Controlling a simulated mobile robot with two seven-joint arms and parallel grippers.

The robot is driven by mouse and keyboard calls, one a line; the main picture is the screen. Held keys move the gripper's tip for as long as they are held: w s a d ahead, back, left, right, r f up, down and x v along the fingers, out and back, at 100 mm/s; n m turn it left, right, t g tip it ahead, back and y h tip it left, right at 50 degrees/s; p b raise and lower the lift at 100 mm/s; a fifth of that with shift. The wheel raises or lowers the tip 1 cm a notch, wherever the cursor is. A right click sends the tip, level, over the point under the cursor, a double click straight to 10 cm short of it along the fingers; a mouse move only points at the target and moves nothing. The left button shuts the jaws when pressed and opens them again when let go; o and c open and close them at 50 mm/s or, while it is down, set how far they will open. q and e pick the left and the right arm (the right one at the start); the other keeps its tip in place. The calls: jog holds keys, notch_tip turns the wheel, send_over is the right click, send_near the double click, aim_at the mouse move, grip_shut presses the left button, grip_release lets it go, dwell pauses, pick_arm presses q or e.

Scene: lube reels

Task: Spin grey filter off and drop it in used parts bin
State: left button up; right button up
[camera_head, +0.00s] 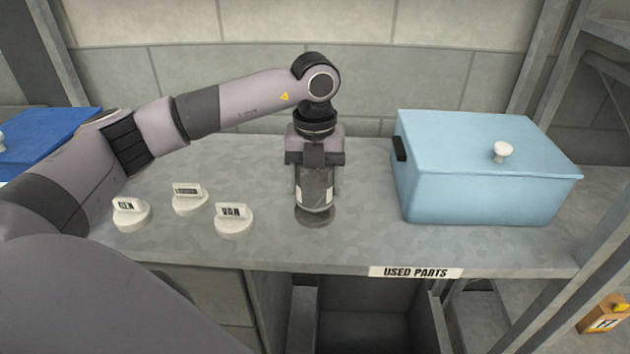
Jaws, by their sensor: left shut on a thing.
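The grey filter (316,196) stands upright on a round dark base (315,217) near the front of the metal bench, in the middle of the view. My left gripper (315,180) points straight down over it and is shut around its upper part, hiding its top. A pale label shows on the filter's side. The used parts bin (365,330) is a dark open box below the bench's front edge, under the "USED PARTS" label (415,272). Its inside is dark. My right gripper is not in view.
A light blue lidded box (485,185) with a white knob stands right of the filter. Several white labelled knobs (233,220) sit to the left. A blue lidded box (45,140) is at far left. The bench (370,240) is clear just around the filter.

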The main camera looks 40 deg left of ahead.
pick_arm(q)
jog(key=shift+r+p, duration=1.5)
jog(key=shift+r, duration=0.55)
